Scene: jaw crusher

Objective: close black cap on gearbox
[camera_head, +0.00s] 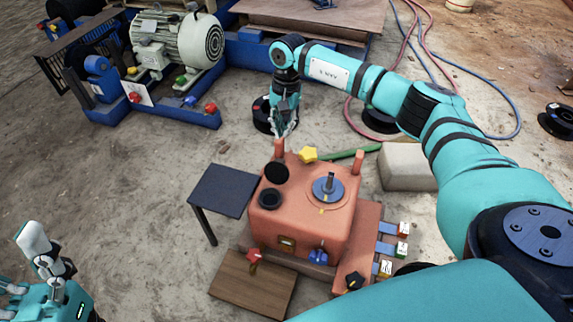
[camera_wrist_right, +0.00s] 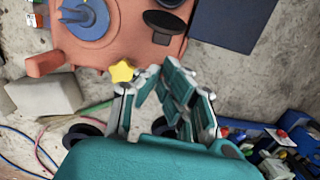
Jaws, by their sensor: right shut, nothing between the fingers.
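The orange gearbox (camera_head: 325,230) stands on the ground in the middle of the head view. Its round black cap (camera_head: 277,173) stands tilted up, behind the dark round opening (camera_head: 270,199) on the gearbox top. The cap also shows in the right wrist view (camera_wrist_right: 165,22), apart from my fingers. My right gripper (camera_head: 283,128) is just behind the gearbox, beyond the cap, pointing down. In the right wrist view its fingers (camera_wrist_right: 160,73) are together and empty, near the yellow star knob (camera_wrist_right: 122,71). My left gripper (camera_head: 42,258) is at the lower left, partly cut off, far from the gearbox.
A dark side table (camera_head: 222,190) stands left of the gearbox, and a wooden board (camera_head: 253,285) lies in front. A blue-grey disc with a post (camera_head: 328,188) rises from the gearbox top. A pale block (camera_head: 407,166) and hoses lie to the right. A motor (camera_head: 177,45) stands behind.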

